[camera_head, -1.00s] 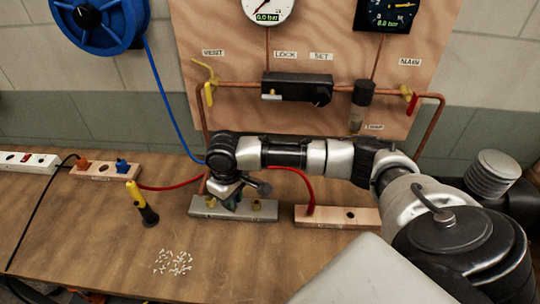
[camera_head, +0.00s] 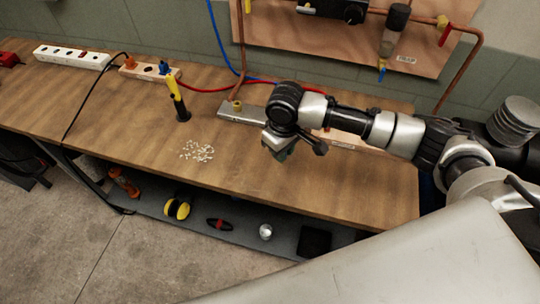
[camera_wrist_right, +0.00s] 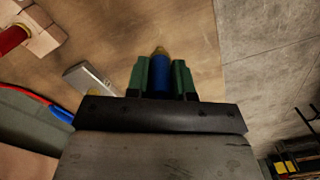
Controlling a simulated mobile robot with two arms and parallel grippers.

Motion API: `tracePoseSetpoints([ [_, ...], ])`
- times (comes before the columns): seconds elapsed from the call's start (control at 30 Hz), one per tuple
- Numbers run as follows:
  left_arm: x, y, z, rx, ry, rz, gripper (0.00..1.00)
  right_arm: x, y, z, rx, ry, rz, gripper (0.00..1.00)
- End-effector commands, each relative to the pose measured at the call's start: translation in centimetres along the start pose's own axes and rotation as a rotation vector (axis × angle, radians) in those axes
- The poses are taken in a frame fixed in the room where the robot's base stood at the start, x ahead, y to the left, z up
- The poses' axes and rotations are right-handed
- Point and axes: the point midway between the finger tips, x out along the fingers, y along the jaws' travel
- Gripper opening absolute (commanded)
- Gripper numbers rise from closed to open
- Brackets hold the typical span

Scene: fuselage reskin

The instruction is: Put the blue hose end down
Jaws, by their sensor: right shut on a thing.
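My right gripper (camera_head: 282,151) is over the bench, in front of the grey metal block (camera_head: 236,115). In the right wrist view its green fingers (camera_wrist_right: 162,72) are shut on the blue hose end (camera_wrist_right: 161,80), which has a brass tip pointing away from the wrist. The grey block (camera_wrist_right: 88,76) lies to the left there, apart from the hose end. In the head view the arm hides the held end, and the blue hose (camera_head: 216,40) hangs down behind the bench items. I cannot tell the exact height above the wooden bench top (camera_head: 120,120). My left gripper is not in view.
A wooden block (camera_head: 346,141) stands partly behind my arm. A black and yellow tool (camera_head: 179,101) stands upright on the bench, with scattered small white pieces (camera_head: 197,151) in front. Power strips (camera_head: 72,57) lie at the back left. The bench front right is clear.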

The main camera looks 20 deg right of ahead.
Motion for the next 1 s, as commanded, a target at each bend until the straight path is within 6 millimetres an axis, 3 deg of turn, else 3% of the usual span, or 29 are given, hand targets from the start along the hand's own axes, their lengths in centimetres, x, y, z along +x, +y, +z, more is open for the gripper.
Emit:
tracePoseSetpoints([
  [0.1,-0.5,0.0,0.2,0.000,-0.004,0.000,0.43,1.1,-0.4,-2.3,0.001,0.000,0.000,0.00],
  [0.3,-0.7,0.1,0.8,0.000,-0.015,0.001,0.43,2.5,-0.7,-4.2,0.001,0.000,0.000,0.00],
  [0.43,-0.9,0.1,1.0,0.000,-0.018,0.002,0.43,3.1,-0.7,-4.5,0.000,-0.001,0.000,0.00],
  [0.7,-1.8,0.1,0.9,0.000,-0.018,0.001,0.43,6.5,-0.7,-4.4,0.000,-0.001,0.001,0.00],
  [1.0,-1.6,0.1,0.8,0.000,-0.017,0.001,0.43,6.8,-0.7,-4.4,-0.001,0.000,0.001,0.00],
])
